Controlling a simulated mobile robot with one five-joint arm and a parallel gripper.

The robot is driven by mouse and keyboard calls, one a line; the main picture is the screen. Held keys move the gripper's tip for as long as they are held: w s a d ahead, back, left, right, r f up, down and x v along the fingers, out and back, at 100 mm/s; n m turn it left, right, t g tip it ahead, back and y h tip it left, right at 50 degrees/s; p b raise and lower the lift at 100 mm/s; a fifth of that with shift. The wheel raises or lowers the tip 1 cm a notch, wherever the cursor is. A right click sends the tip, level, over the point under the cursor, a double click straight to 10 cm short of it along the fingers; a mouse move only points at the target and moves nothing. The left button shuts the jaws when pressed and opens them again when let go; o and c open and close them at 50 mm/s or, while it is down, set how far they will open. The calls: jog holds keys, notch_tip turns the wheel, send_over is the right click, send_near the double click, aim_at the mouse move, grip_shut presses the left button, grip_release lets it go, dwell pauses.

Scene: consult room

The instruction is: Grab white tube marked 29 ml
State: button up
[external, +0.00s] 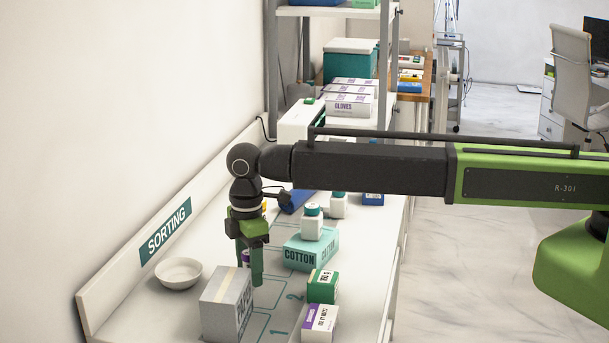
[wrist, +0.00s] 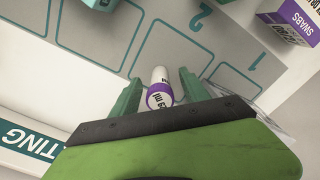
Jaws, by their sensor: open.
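In the wrist view a white tube (wrist: 160,76) with a purple band and a partly readable "ml" marking stands between the two green fingers of my gripper (wrist: 159,82). The fingers are open, one on each side of the tube. In the external view my gripper (external: 256,272) points down over the sorting table. There the tube is mostly hidden behind the gripper, with a small purple part (external: 246,257) showing at its left.
A grey box (external: 222,318) stands close in front of the gripper, and a white bowl (external: 178,272) is to its left. A teal cotton box (external: 306,257) with a bottle (external: 312,224) on it, a green box (external: 321,287) and a purple-white swabs box (external: 318,322) stand to the right.

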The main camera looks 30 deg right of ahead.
jog(key=shift+r, duration=0.1)
grip_shut()
dwell(0.3)
jog(key=r+p, duration=0.3)
jog(key=d+r+p, duration=0.1)
jog(key=r+p, duration=0.1)
jog(key=shift+w+r, duration=0.1)
jog(key=shift+r, duration=0.05)
jog(key=w+d+r+p, duration=0.3)
jog(key=d+r+p, duration=0.2)
jog(key=d, duration=0.5)
jog(key=shift+d+r+p, duration=0.15)
jog(key=shift+r+p, duration=0.2)
jog(key=shift+p, duration=0.15)
